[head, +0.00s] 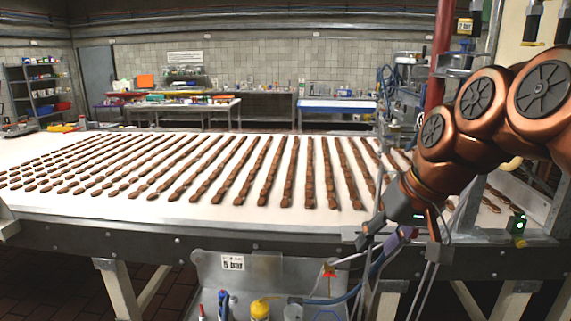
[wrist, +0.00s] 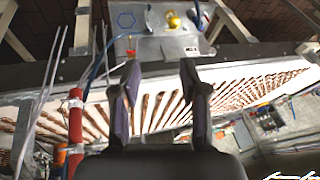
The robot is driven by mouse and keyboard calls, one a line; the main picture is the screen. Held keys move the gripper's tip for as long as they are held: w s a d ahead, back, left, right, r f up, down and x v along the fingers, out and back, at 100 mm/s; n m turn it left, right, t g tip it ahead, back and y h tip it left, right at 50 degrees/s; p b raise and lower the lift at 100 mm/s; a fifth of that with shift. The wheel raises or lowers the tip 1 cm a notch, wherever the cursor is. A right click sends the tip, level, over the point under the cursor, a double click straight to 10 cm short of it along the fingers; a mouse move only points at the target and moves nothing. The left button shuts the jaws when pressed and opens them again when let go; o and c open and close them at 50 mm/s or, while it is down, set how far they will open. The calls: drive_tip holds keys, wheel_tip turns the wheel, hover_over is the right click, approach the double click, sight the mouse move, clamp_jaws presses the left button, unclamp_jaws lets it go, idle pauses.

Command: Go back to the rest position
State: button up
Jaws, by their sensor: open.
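My gripper (head: 383,240) hangs at the end of my copper-coloured arm, at the right of the head view. It points down in front of the near edge of the white conveyor table (head: 120,210). In the wrist view, the two dark fingers of my gripper (wrist: 161,85) stand well apart with nothing between them. Long rows of brown sandwich biscuits (head: 268,172) cover the table behind the gripper. My arm hides some rows at the right.
A grey metal tray (head: 230,295) below the table edge holds a yellow-capped bottle (head: 260,308) and other small bottles. Blue and grey hoses run beside the gripper. A red vertical pipe (head: 443,40) stands behind my arm. Benches and shelves line the far wall.

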drive_tip(key=s+d+f+g+h, duration=0.2)
drive_tip(key=s+f+g, duration=0.3)
drive_tip(key=s+f, duration=1.6)
drive_tip(key=shift+s+d+f+m+g+h, duration=0.35)
drive_tip(key=shift+s+h, duration=0.25)
drive_tip(key=shift+s, duration=0.6)
